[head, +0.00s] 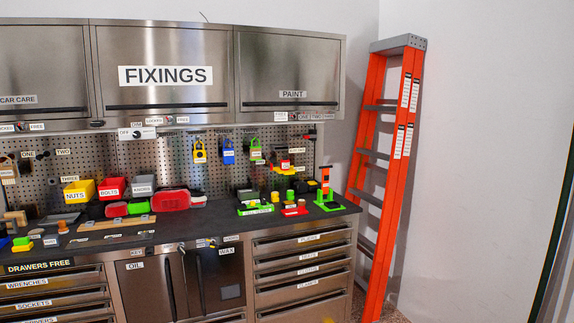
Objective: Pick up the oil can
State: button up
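I see no oil can in the head view. A steel cupboard door labelled OIL (147,290) is in the lower middle, below the worktop, and looks shut. What is behind it is hidden. My gripper is not in view.
A darker door labelled WAX (217,290) is right of the OIL door, with drawer stacks on both sides. The dark worktop (170,232) carries bins, tools and green and red stands. Steel wall cabinets (165,45) hang above. An orange ladder (395,170) leans at the right.

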aim_at(285, 163)
jog(key=i, duration=0.8)
jog(key=u, duration=0.7)
jog(key=i, duration=0.75)
jog(key=u, duration=0.45)
